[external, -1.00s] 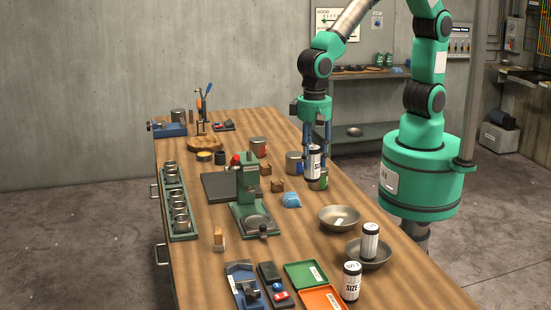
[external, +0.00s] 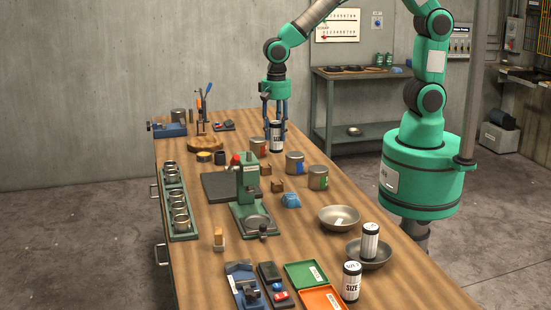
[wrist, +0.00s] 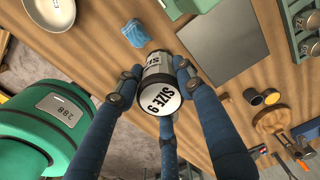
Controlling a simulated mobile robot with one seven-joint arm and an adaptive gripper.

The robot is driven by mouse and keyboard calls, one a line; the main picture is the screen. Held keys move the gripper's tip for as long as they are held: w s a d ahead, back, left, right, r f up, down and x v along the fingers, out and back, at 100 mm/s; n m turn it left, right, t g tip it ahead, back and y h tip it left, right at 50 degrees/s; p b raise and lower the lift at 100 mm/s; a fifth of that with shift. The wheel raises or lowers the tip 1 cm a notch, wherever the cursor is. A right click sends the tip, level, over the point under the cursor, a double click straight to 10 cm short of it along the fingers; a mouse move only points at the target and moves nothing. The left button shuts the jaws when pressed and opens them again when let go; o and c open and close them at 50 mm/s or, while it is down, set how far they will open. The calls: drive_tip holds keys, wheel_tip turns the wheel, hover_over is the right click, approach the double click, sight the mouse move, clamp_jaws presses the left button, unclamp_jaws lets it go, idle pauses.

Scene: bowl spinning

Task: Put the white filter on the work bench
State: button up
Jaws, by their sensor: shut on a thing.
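My gripper (external: 276,122) is shut on a white cylindrical filter with black bands (external: 276,138), near the far right side of the wooden work bench (external: 295,242). The filter is upright. I cannot tell whether its base touches the bench. A similar white cylinder (external: 370,241) stands in a metal bowl, and another (external: 351,284) stands by the orange tray at the near end.
Two metal cans (external: 318,178) and a blue cloth (external: 291,201) lie nearer than the held filter. A green press (external: 248,195) stands mid-bench.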

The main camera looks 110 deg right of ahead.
drive_tip(key=s+d+m, duration=0.3)
drive_tip(key=d, duration=0.9)
wheel_tip(320, 180, down, 11)
drive_tip(key=shift+w, duration=0.25)
drive_tip(key=w+d, duration=0.2)
drive_tip(key=w, duration=0.5)
drive_tip(key=w+d+f, duration=0.1)
drive_tip(key=w+d, duration=0.1)
drive_tip(key=w, duration=0.5)
drive_tip(key=shift+w+d+f, duration=0.2)
drive_tip(key=shift+d, duration=0.2)
drive_tip(key=shift+w+d+f, duration=0.1)
drive_tip(key=shift+w+f, duration=0.1)
drive_tip(key=shift+f, duration=0.75)
drive_tip(key=shift+w+d+f, duration=0.1)
drive_tip(key=shift+w+f, duration=0.1)
drive_tip(key=shift+f, duration=0.7)
